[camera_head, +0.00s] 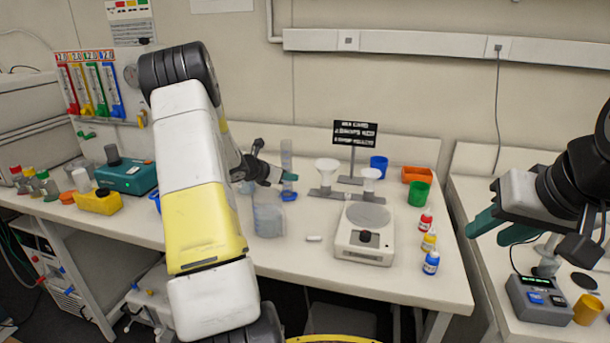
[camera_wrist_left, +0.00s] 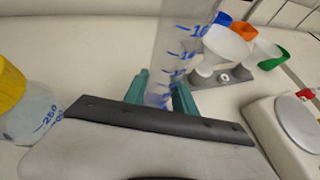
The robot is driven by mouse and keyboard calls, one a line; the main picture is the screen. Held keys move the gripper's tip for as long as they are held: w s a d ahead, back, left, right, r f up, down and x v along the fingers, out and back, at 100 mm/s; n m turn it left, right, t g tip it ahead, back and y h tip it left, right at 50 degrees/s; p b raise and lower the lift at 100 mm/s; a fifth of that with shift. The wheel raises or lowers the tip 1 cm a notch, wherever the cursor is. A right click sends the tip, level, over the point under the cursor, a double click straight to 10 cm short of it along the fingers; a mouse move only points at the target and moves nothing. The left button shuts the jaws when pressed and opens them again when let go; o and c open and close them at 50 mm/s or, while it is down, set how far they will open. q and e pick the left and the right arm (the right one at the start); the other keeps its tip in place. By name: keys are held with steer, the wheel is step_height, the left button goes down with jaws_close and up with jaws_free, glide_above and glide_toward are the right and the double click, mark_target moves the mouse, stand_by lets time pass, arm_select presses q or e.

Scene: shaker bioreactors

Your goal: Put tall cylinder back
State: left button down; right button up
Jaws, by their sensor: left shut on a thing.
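The tall cylinder (camera_head: 287,160) is a clear graduated tube with blue marks and a blue base. It stands upright at the back of the bench in the head view. My left gripper (camera_head: 284,176) is shut around its lower part. In the left wrist view the cylinder (camera_wrist_left: 183,45) rises between the two green fingertips of the left gripper (camera_wrist_left: 160,96). Its base is hidden there. The blue base looks to be at bench level, but I cannot tell whether it touches. My right gripper (camera_head: 490,228) is empty at the right, its green fingers apart.
Blue (camera_head: 379,165) and green (camera_head: 418,193) cups and several small bottles are further right. A yellow-topped bottle (camera_wrist_left: 12,85) is at the wrist view's left.

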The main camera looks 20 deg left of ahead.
arm_select(q)
steer(key=shift+f, duration=0.2)
steer(key=c, duration=1)
jaws_free()
